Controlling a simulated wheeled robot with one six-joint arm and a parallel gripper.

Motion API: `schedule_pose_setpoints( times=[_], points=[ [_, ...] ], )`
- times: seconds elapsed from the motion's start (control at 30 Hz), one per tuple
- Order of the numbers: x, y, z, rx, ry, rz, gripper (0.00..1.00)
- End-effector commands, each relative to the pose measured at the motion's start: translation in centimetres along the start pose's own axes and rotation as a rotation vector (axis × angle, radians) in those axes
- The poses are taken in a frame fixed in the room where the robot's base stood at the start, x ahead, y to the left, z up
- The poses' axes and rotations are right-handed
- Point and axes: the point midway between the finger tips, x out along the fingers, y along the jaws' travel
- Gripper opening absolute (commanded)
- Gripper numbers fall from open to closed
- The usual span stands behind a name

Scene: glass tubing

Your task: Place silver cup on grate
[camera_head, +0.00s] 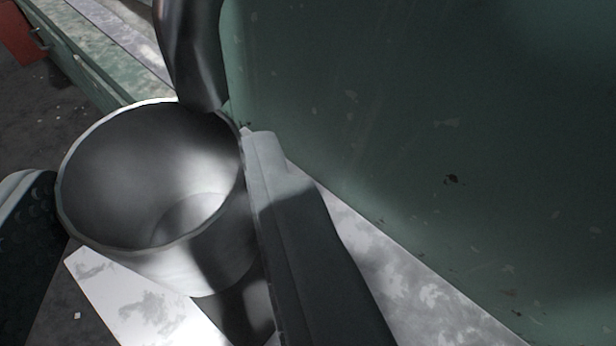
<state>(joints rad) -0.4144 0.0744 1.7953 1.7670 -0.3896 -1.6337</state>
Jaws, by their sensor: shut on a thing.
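The silver cup (150,265) is at the left of the head camera view, its round open mouth facing me and its inside empty. My gripper (149,155) is shut on it. One dark grey finger lies along the cup's right wall, and a dark textured finger shows at the left edge of the view beside the rim. I cannot make out a grate. The cup hides what is directly behind it.
A dark curved metal pipe (190,50) comes down to the cup's far rim; I cannot tell whether they touch. A large green panel (430,130) fills the right side. A pale worn metal strip (135,305) lies below the cup. A red object (18,38) is at top left.

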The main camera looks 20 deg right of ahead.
Motion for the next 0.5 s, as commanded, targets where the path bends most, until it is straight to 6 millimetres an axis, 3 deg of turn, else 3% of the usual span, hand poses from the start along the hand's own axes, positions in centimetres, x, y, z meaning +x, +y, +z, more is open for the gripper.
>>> schedule_pose_setpoints(
  times=[0.13, 0.5],
  points=[
    [1.1, 1.8, -0.4, 0.001, 0.0, 0.002, 0.19],
    [2.2, 1.6, 2.9, -0.001, -0.001, 0.001, 0.19]
  ],
)
